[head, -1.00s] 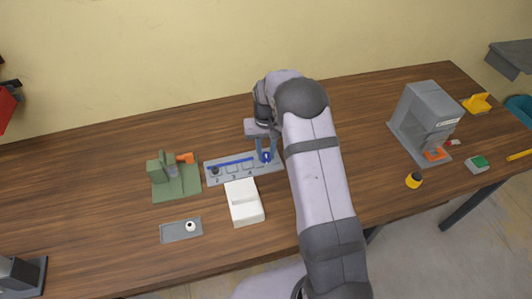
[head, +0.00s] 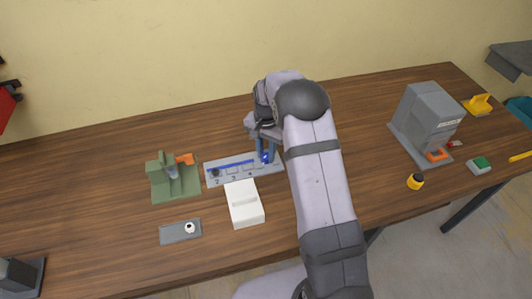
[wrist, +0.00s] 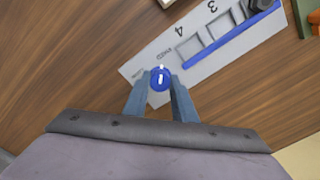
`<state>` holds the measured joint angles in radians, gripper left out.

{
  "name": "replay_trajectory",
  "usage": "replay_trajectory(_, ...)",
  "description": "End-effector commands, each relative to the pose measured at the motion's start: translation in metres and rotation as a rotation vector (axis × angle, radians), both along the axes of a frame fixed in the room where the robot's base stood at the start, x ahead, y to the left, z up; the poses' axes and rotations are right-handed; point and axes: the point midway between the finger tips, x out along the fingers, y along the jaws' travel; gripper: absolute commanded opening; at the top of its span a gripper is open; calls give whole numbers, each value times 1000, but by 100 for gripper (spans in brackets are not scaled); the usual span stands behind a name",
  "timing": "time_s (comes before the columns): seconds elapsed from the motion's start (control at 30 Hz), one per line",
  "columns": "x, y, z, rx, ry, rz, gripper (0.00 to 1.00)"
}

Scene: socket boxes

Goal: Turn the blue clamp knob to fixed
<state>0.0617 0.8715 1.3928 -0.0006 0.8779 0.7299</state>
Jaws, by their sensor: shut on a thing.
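The blue clamp knob (wrist: 160,78) sits at one end of a light grey numbered plate (wrist: 135,68) and carries a white mark. My gripper (wrist: 160,90) is shut on the knob, one blue-grey finger on each side of it. In the head view the knob (head: 266,157) is at the right end of the plate (head: 212,181), partly hidden by my gripper (head: 265,153). A blue bar (head: 230,165) runs along the plate beside square sockets. Lettering by the knob is too small to read surely.
A white box (head: 245,205) stands just in front of the plate. A green fixture (head: 175,185) with an orange part is to the left, and a small grey tray (head: 170,235) lies nearer. A grey machine (head: 425,115) stands at the right. The table behind the plate is clear.

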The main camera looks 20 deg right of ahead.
Motion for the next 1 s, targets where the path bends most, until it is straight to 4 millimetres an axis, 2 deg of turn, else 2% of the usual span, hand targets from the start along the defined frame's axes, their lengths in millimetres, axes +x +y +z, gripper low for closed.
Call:
replay_trajectory(0.4,1,0,1,1,-4,-12,2)
replay_trajectory(0.43,1,0,1,1,-4,-12,26)
replay_trajectory(0.5,1,0,1,1,-4,-12,43)
replay_trajectory(0.83,0,0,1,1,-2,-10,43)
replay_trajectory(1.0,1,0,12,0,-4,-10,43)
